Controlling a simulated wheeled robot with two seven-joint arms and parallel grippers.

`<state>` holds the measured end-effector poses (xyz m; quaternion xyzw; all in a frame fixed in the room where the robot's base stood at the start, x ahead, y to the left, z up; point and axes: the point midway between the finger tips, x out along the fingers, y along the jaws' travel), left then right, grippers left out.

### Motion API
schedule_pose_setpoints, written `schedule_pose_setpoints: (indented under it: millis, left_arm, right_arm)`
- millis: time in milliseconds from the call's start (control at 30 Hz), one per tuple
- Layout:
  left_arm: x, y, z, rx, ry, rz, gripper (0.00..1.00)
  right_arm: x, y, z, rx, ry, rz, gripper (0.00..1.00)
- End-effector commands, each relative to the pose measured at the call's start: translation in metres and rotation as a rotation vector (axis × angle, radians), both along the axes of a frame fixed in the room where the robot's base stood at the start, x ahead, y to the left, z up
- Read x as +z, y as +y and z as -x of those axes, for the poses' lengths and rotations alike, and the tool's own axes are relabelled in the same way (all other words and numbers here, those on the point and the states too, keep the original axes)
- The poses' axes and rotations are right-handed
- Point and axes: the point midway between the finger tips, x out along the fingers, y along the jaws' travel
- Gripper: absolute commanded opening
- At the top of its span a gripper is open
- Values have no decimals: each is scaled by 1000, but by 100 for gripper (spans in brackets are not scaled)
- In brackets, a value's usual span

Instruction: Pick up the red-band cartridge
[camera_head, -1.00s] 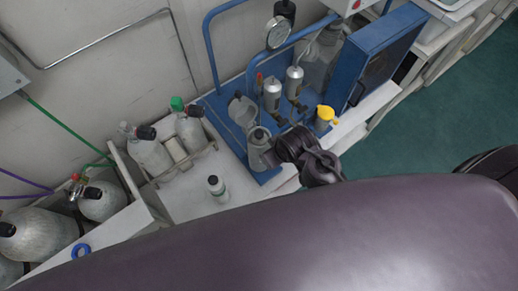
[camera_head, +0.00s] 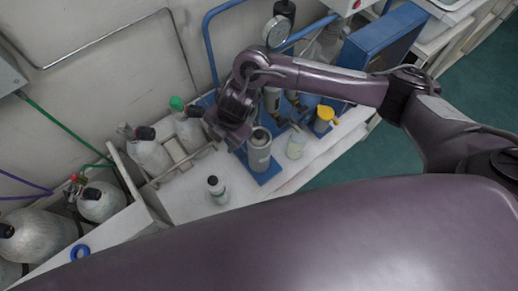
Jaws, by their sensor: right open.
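No red band shows clearly on any cartridge, so I cannot tell which item is the red-band cartridge. A grey cylinder (camera_head: 259,153) with a dark top stands upright at the near end of the blue panel base (camera_head: 271,174). A small white bottle (camera_head: 217,191) with a dark cap stands on the white bench top. My right gripper (camera_head: 229,137) hangs left of the grey cylinder, pointing down, above the bench. It is open; its fingertips are hard to make out and I see nothing held. My left gripper is out of view.
My right arm hides much of the blue panel and its silver cylinders. A yellow-topped item (camera_head: 324,117) and a pale cup (camera_head: 296,146) stand right of the grey cylinder. A green-capped bottle (camera_head: 188,129) stands in a rack at left. Bench front is mostly clear.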

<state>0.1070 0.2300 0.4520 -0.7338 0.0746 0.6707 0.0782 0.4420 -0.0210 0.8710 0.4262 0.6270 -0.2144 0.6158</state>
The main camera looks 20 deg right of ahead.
Motion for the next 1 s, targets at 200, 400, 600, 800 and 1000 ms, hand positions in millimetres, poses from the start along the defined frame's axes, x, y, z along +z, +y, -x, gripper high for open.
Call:
schedule_pose_setpoints:
  millis: [200,400,600,800,1000]
  left_arm:
    - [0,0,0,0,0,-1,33]
    - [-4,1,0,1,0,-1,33]
    - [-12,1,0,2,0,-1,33]
    - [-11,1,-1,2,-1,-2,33]
    - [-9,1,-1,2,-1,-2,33]
  right_arm:
    - [4,-94,-25,0,98,231,54]
    - [-3,-115,-26,-12,132,277,54]
    - [-26,-113,-26,-11,131,274,54]
    - [-53,-113,-27,-11,131,276,54]
    - [-70,-113,-28,-10,127,275,54]
